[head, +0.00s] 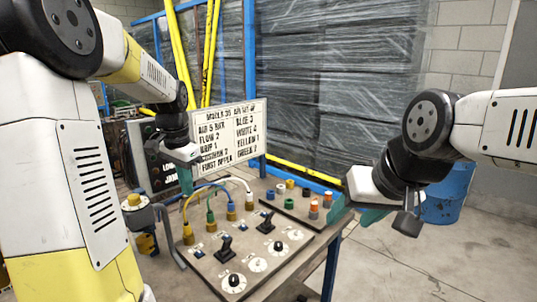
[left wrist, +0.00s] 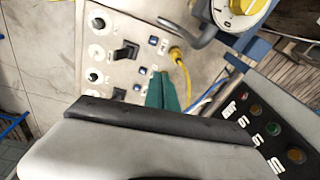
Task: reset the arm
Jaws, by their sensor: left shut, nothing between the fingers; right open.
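My left gripper (head: 186,185) hangs above the back left of a grey control panel (head: 262,283), in front of the sign board. Its teal fingers are shut and empty; they also show in the left wrist view (left wrist: 162,92), over the panel. My right gripper (head: 350,214) is at the right, beyond the panel's right edge. Its teal fingers are open, with nothing seen between them. Both grippers are clear of the panel's plugs and switches as far as I can see.
The panel carries coloured hoses (head: 210,217), black switches (head: 225,247) and dials (head: 234,281). A dark tray (head: 301,219) holds several coloured plugs. A lettered board (head: 232,137) stands behind. A yellow-topped valve (head: 134,201) is at left, a blue barrel (head: 445,197) at right. Floor at right is free.

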